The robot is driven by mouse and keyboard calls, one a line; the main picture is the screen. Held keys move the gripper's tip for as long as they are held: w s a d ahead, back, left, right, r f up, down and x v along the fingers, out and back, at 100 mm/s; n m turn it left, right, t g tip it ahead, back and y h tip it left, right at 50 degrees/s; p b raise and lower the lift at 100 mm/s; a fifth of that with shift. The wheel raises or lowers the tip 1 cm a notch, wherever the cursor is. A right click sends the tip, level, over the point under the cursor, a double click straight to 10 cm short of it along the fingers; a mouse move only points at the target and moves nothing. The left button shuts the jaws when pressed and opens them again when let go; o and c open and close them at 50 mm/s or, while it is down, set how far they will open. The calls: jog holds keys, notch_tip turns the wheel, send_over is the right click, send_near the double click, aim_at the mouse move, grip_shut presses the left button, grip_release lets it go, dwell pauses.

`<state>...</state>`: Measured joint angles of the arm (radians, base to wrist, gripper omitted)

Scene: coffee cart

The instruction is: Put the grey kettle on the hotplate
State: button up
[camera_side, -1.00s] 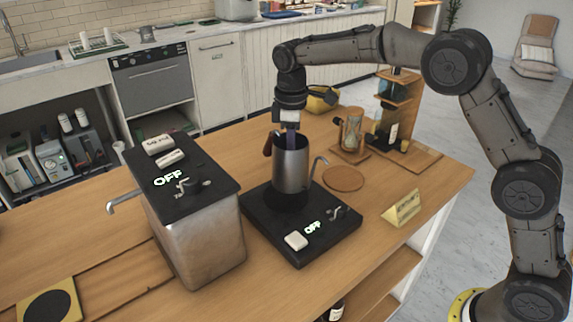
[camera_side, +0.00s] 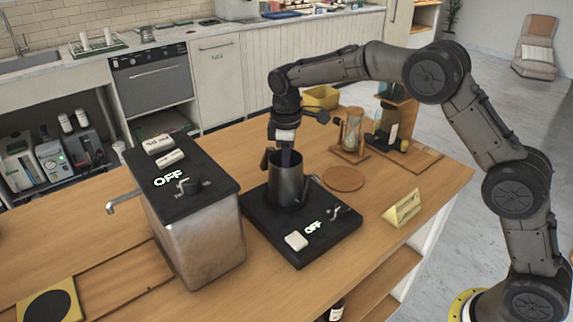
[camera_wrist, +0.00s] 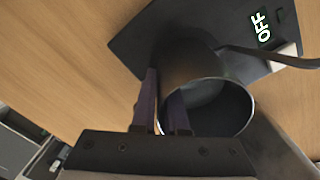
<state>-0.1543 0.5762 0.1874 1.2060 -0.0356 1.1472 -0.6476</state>
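The grey kettle (camera_side: 288,187) stands upright over the back half of the black hotplate (camera_side: 318,243) and appears to rest on it. Its spout points right and its brown handle is at the left. The hotplate shows a lit OFF sign and a pale switch. My gripper (camera_side: 287,156) is at the kettle's rim, pointing down. In the wrist view, the purple fingers of my gripper (camera_wrist: 163,103) are close together at the wall of the kettle (camera_wrist: 235,108), one overlapping its opening. The hotplate's corner (camera_wrist: 140,45) shows beyond. The exact contact under the kettle is hidden.
A metal boiler (camera_side: 200,245) with a black top and its own OFF sign stands left of the hotplate. A round wooden coaster (camera_side: 343,179), an hourglass stand (camera_side: 352,135) and a yellow sign (camera_side: 402,208) are to the right. A yellow container (camera_side: 320,98) is behind.

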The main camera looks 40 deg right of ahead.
jog(key=shift+o, duration=1.3)
jog(key=shift+r, duration=0.1)
notch_tip(320, 180, up, 11)
jog(key=s+d+r+m+t, duration=0.2)
jog(key=s+d+r, duration=0.1)
jog(key=s+r, duration=0.5)
jog(key=s+d+f+m+t, duration=0.1)
jog(key=s+f+m, duration=0.1)
jog(key=s, duration=0.7)
jog(key=s+d+f+m+t, duration=0.1)
jog(key=s+d+f+m, duration=0.1)
jog(key=s, duration=0.8)
jog(key=s+d+f+m+t, duration=0.1)
jog(key=s+f+m, duration=0.2)
jog(key=s, duration=0.6)
jog(key=shift+s+d+f, duration=0.2)
jog(key=shift+d+f, duration=0.05)
jog(key=shift+f, duration=0.35)
